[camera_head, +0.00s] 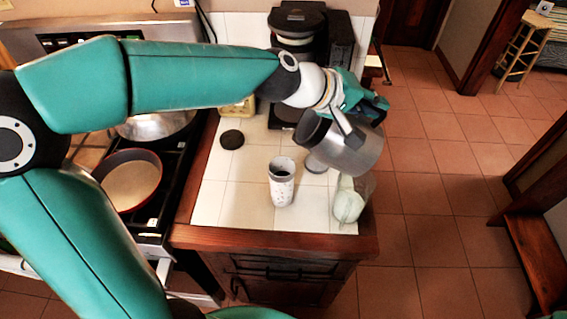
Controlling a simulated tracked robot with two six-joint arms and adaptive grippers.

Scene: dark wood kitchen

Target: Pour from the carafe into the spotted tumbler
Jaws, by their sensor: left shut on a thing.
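The carafe (355,150), a grey metal vessel, is held in the air over the right part of the tiled counter. It is tilted far over, its dark open mouth facing left. My left gripper (352,122) is shut on the carafe, reaching it from above. The spotted tumbler (283,190), white with small dark spots, stands upright on the counter, below and left of the carafe's mouth. Its inside looks dark; I cannot tell what it holds. No stream shows between the two. My right gripper is not in view.
A clear container with pale contents (349,205) stands at the counter's right front corner. A grey disc (316,163) and a black round lid (232,139) lie on the tiles. A coffee maker (296,22) stands behind. A pan (130,185) sits on the stove at left.

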